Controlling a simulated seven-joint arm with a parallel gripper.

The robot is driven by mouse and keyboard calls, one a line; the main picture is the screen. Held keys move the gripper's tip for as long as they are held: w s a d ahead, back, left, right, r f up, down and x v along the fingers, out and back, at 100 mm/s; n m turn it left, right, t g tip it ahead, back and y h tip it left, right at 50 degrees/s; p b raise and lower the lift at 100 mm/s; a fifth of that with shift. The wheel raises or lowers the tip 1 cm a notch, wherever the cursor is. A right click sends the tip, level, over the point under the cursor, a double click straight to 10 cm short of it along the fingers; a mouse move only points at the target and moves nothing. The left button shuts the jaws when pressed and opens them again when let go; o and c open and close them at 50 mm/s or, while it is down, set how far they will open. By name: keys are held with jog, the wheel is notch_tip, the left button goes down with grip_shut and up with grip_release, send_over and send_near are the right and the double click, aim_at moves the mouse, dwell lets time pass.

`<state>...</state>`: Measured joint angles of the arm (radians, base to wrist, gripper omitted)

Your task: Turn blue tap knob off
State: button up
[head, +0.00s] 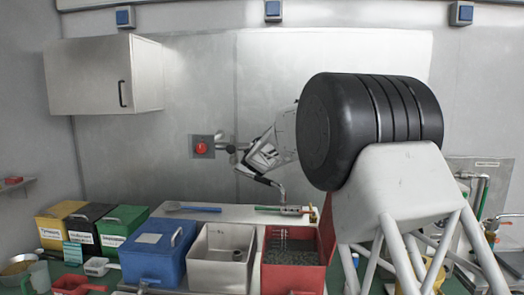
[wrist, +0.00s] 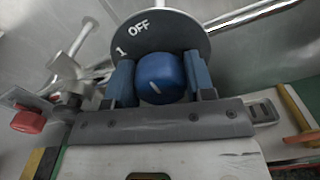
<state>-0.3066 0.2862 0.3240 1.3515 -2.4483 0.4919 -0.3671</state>
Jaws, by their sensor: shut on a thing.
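The blue tap knob (wrist: 158,86) sits in front of a round dark grey dial plate (wrist: 190,38) in the wrist view. The plate shows the white marks "OFF" and "1". My gripper (wrist: 160,78) is shut on the knob, one blue finger pad on each side. In the head view my gripper (head: 262,158) is close to the pipework at the back wall. I cannot make out the blue knob there.
A red button (head: 201,148) on a wall plate is left of my gripper. Below stand a blue bin (head: 150,262), a white bin (head: 213,273) and a red bin (head: 291,278). Metal pipes (wrist: 78,42) run beside the dial. A white cabinet (head: 90,75) hangs upper left.

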dwell(0.4)
jog(key=o, duration=0.9)
jog(key=shift+s, duration=0.25)
jog(key=shift+s, duration=3.65)
